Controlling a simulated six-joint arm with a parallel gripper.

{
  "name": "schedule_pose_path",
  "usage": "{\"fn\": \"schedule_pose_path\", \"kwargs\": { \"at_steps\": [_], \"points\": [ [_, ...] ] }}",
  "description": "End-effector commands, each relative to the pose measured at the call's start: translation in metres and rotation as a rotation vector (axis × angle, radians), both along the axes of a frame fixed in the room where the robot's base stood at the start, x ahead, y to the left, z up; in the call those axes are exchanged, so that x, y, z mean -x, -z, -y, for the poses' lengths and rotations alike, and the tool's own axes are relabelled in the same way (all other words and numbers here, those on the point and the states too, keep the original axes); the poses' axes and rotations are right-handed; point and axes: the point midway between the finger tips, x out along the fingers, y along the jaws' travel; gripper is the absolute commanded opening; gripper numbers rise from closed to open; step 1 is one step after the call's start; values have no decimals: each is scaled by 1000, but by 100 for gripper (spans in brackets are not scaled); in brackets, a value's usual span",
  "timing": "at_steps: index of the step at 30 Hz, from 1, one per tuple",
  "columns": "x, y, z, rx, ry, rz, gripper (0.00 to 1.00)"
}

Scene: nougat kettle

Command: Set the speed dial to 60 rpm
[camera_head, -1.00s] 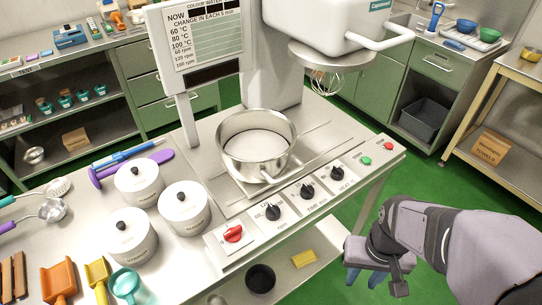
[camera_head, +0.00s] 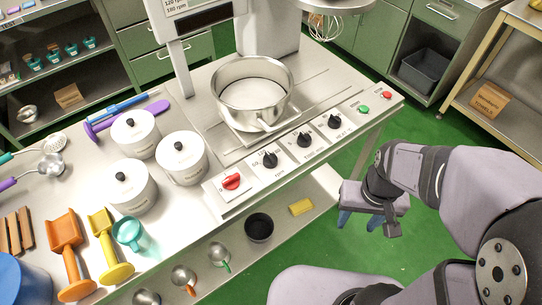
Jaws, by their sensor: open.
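The speed dial (camera_head: 270,160) is a black knob with an rpm label on the sloping front panel (camera_head: 249,200) of the kettle machine. It stands between a red knob (camera_head: 231,181) and a black time knob (camera_head: 304,140). Its pointer is too small to read to an exact value. A black heat knob (camera_head: 334,122) is further right. My gripper (camera_head: 358,221) hangs fingers down, open and empty, to the right of and apart from the panel, over the green floor. Its blue-grey fingertips are apart. Nothing hides the dial.
A steel pot (camera_head: 253,92) stands behind the panel. Green (camera_head: 363,109) and red (camera_head: 386,95) buttons are at its right end. Several white lidded canisters (camera_head: 182,158) stand left of it. A lower shelf holds a black cup (camera_head: 260,227) and yellow block (camera_head: 301,207). Space between gripper and panel is clear.

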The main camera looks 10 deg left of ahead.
Motion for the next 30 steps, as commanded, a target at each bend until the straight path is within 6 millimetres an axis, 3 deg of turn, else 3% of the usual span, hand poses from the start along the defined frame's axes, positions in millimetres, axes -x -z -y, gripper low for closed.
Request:
{"fn": "schedule_pose_path", "kwargs": {
  "at_steps": [5,14,22,30],
  "points": [
    [-20,1,3,19,-48,54,46],
    [-91,10,-6,41,-274,293,46],
    [-136,8,-53,-40,-503,558,46],
    [-138,3,-115,-204,-653,806,46]
  ]
}}
